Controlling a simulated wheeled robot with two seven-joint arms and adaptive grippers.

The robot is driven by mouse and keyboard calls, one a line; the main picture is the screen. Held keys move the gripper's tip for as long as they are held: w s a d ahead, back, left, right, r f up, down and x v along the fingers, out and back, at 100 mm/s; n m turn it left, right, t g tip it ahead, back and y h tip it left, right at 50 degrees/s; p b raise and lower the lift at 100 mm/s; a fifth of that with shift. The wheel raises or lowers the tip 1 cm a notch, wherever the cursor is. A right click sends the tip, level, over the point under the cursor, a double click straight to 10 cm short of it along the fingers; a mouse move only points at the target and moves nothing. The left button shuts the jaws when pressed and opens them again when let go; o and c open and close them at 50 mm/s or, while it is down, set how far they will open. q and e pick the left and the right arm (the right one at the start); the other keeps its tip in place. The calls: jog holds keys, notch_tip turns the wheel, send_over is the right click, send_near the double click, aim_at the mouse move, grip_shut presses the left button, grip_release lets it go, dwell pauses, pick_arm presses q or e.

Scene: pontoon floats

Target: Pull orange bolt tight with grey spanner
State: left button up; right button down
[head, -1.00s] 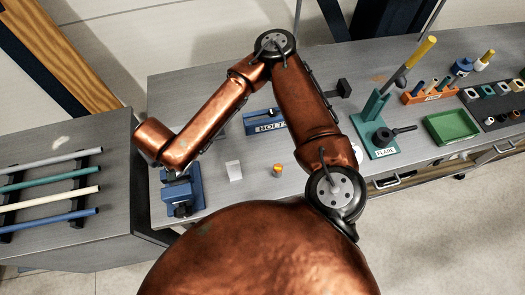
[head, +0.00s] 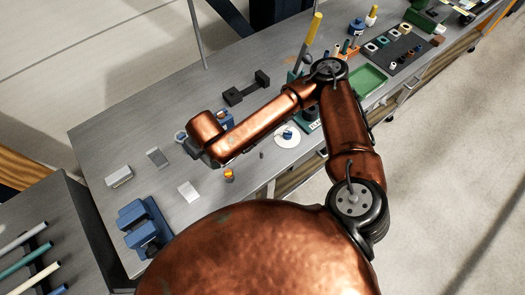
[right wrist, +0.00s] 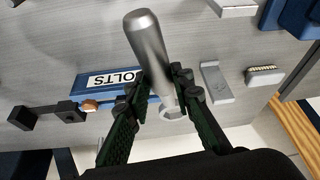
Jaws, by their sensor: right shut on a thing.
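My right gripper (right wrist: 168,88), with dark green fingers, is shut on the grey spanner (right wrist: 150,45) in the right wrist view. The spanner's thick handle points towards the camera, and a grey ring end (right wrist: 172,112) shows beyond the fingers. The blue block lettered BOLTS (right wrist: 100,85) lies just left of it, partly behind a finger. An orange bolt head (right wrist: 90,105) shows at that block's edge. I cannot tell if the spanner touches anything. In the head view my forearm hides the right gripper and most of the block (head: 225,118). My left gripper is out of view.
A small orange-topped piece (head: 229,174) stands near the bench front. A blue vice (head: 145,228), grey plates (head: 158,157) and a black bar with end blocks (head: 245,88) surround the work area. A green tray (head: 368,80) lies to the right.

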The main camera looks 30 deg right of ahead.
jog(key=s+d+f+n+g+y+p, duration=0.1)
jog(key=s+d+n+p, duration=0.4)
jog(key=d+p, duration=0.2)
jog(key=s+d+f+n+g+y+p, duration=0.1)
jog(key=s+d+n+y+p, duration=0.1)
jog(key=s+d+n+p, duration=0.3)
jog(key=s+d+p, duration=0.1)
jog(key=d+p, duration=0.2)
jog(key=d, duration=0.1)
jog(key=shift+n+g, duration=0.3)
jog(key=shift+n, duration=0.1)
jog(key=shift+d, duration=0.1)
